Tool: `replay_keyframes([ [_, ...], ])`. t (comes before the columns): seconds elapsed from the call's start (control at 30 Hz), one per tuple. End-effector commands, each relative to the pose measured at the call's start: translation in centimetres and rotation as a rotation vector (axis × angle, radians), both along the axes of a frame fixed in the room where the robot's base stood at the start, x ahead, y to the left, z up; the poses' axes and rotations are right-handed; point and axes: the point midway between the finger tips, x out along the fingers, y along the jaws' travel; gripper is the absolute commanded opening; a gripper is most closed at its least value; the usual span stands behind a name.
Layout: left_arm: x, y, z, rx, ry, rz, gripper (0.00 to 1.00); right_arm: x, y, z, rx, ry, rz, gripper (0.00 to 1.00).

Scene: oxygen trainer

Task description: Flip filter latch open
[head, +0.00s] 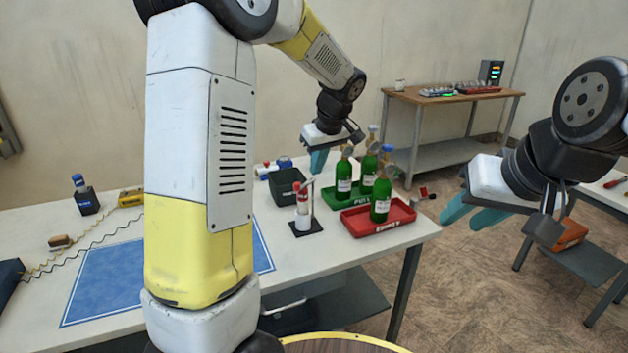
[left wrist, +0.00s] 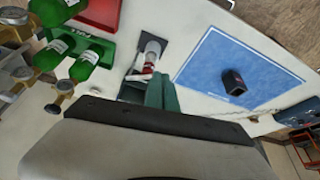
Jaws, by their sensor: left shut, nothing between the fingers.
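The likely filter unit (head: 302,205) is a small upright white-and-red cylinder on a black base plate, with a thin pale post beside it. It stands on the table in front of the black bin and also shows in the left wrist view (left wrist: 150,55). I cannot make out its latch or the latch's position. My left gripper (head: 318,160) is shut and empty, above and behind the unit in the head view. Its teal fingers (left wrist: 161,93) appear close to the unit in the left wrist view; no contact can be confirmed. My right gripper (head: 472,213) is open and empty, off the table's right side.
Green cylinders stand in a green tray (head: 331,203) and a red tray (head: 351,227) right of the unit. A black bin (head: 287,187) is behind it. A blue mat (head: 105,285) lies left, with a dark block (left wrist: 233,82) on it.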

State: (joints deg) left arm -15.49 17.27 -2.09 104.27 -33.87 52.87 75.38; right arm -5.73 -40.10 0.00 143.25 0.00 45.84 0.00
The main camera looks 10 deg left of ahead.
Motion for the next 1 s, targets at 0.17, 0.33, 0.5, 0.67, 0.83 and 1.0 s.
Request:
replay_keyframes([
  [0.17, 0.0, 0.0, -0.2, 0.0, 0.001, -0.001, 0.0, 0.0, 0.0, 0.0, 0.0, 0.0, 0.0, 0.36],
  [0.33, 0.4, 0.5, -1.9, 0.0, 0.004, 0.001, 0.0, 0.0, 0.0, 0.0, 0.0, 0.0, 0.0, 0.36],
  [0.5, 1.3, 1.4, -5.1, 0.0, 0.007, 0.0, 0.0, 0.0, 0.0, 0.0, 0.0, 0.0, 0.0, 0.36],
  [0.67, 2.3, 2.3, -8.3, 0.0, 0.005, 0.0, 0.0, 0.0, 0.0, 0.0, 0.0, 0.0, 0.0, 0.36],
  [0.83, 4.0, 3.9, -9.4, -0.002, -0.001, 0.003, 0.0, 0.0, 0.0, 0.0, 0.0, 0.0, 0.0, 0.36],
  [1.0, 5.2, 5.0, -9.3, -0.002, 0.001, 0.001, 0.0, 0.0, 0.0, 0.0, 0.0, 0.0, 0.0, 0.36],
])
